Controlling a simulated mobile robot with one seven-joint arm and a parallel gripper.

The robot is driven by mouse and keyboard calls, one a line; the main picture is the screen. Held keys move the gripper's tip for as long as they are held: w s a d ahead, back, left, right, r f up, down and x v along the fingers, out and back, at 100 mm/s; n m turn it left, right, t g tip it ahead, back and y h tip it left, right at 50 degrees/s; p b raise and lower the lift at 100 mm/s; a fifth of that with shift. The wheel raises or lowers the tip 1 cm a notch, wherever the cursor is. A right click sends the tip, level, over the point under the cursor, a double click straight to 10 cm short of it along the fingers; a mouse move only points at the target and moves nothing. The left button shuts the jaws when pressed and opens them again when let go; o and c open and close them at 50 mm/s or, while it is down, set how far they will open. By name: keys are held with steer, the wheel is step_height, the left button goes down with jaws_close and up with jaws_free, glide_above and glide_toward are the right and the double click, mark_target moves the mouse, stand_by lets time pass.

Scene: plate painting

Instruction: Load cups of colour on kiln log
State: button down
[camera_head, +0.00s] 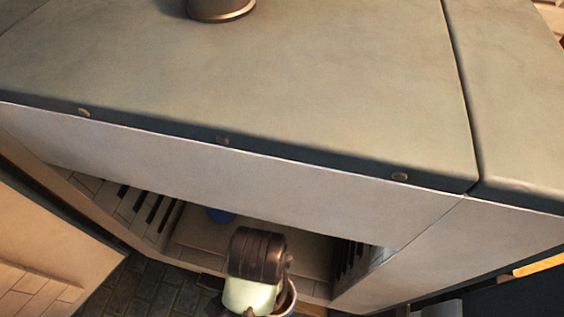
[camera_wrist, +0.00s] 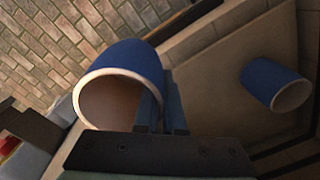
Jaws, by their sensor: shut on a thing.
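A blue cup with a pale rim and brown inside (camera_wrist: 122,72) is in my gripper (camera_wrist: 164,85), whose fingers are shut on its side wall. In the head view part of this cup's rim (camera_head: 289,300) shows beside my wrist, in front of the kiln opening. A second blue cup (camera_wrist: 270,82) rests apart on the kiln floor, to the right in the wrist view. In the head view a bit of blue cup (camera_head: 219,215) shows inside the kiln, partly hidden by the kiln's upper edge. I cannot make out a kiln log.
The kiln (camera_head: 270,70) fills most of the head view, its roof and front hiding much of the inside. Its door (camera_head: 60,225) stands open at left. A brick floor (camera_head: 150,290) lies below. A small red thing (camera_wrist: 9,146) shows at the wrist view's left edge.

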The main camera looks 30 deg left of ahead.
steer(key=w+a+p, duration=0.1)
steer(key=w+a, duration=0.2)
steer(key=w, duration=0.6)
steer(key=w+a, duration=0.2)
steer(key=w, duration=0.6)
steer(key=f, duration=0.6)
steer(key=shift+w, duration=0.25)
steer(key=shift+w+a+f, duration=0.1)
steer(key=shift+w+f, duration=0.15)
steer(key=shift+f, duration=0.2)
steer(key=shift+f, duration=0.1)
steer(key=c, duration=1.4)
jaws_free()
steer(key=o, duration=0.4)
